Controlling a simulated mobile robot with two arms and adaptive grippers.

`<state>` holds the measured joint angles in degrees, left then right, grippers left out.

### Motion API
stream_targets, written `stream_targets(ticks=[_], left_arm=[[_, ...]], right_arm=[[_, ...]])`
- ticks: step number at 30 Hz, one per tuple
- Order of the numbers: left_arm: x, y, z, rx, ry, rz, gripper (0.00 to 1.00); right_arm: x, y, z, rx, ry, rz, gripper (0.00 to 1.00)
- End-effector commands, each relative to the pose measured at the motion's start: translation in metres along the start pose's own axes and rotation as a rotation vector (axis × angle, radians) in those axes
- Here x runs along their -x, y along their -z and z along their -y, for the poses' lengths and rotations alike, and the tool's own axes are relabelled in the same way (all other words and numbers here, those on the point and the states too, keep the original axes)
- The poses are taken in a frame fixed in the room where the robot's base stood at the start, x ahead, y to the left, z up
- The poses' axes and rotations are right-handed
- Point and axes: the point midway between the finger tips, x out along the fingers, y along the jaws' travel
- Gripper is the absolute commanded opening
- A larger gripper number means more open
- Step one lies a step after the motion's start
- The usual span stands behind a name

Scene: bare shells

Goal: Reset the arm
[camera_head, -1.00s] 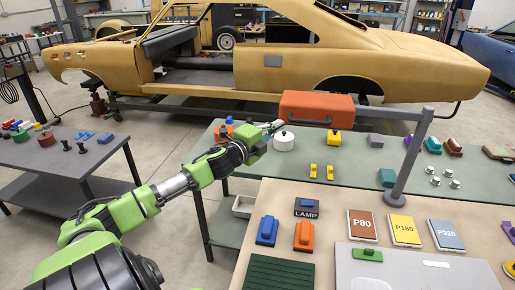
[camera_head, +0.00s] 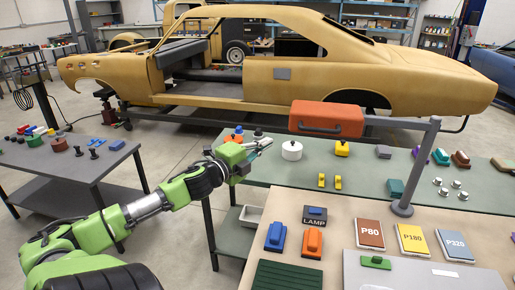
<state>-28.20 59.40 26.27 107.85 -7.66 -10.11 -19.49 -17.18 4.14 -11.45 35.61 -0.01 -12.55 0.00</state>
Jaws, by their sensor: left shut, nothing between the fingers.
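My left arm comes in from the lower left and reaches toward the green-topped table (camera_head: 270,172). My left gripper (camera_head: 265,143) is shut and empty, held over the left end of that table. It is just left of a white round pot-like object (camera_head: 292,150). An orange object and a dark-knobbed object show close behind the gripper, partly hidden by it. My right gripper is not in view.
An orange lamp head (camera_head: 326,118) on a grey post (camera_head: 418,170) overhangs the tables. The near beige table (camera_head: 345,208) holds blue and orange blocks and P80 (camera_head: 370,234), P180 and P320 packs. A dark table (camera_head: 65,165) stands left. A tan car shell (camera_head: 290,70) is behind.

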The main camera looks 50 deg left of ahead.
Motion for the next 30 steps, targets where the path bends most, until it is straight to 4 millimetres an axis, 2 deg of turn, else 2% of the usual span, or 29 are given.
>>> stream_targets(ticks=[3,7,17,20,23,25,29,30], left_arm=[[0.012,-0.004,-0.002,0.002,-0.003,0.001,0.00],[0.020,-0.006,-0.001,0.001,-0.002,0.000,0.00],[0.024,-0.008,0.000,0.000,0.000,0.000,0.00],[0.025,-0.014,-0.009,0.014,-0.010,0.015,0.00],[0.029,-0.034,-0.040,0.061,-0.048,0.063,0.00],[0.036,-0.055,-0.077,0.115,-0.090,0.117,0.00],[0.060,-0.092,-0.166,0.241,-0.191,0.236,0.00],[0.069,-0.100,-0.194,0.281,-0.222,0.271,0.00]], right_arm=[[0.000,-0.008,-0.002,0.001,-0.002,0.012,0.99],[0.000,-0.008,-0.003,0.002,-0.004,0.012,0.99],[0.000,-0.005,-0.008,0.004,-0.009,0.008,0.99],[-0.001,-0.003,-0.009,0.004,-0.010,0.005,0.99],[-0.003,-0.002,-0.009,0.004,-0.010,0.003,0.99],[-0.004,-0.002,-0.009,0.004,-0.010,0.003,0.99],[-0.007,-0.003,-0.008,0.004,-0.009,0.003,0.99],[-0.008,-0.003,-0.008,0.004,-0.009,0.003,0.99]])
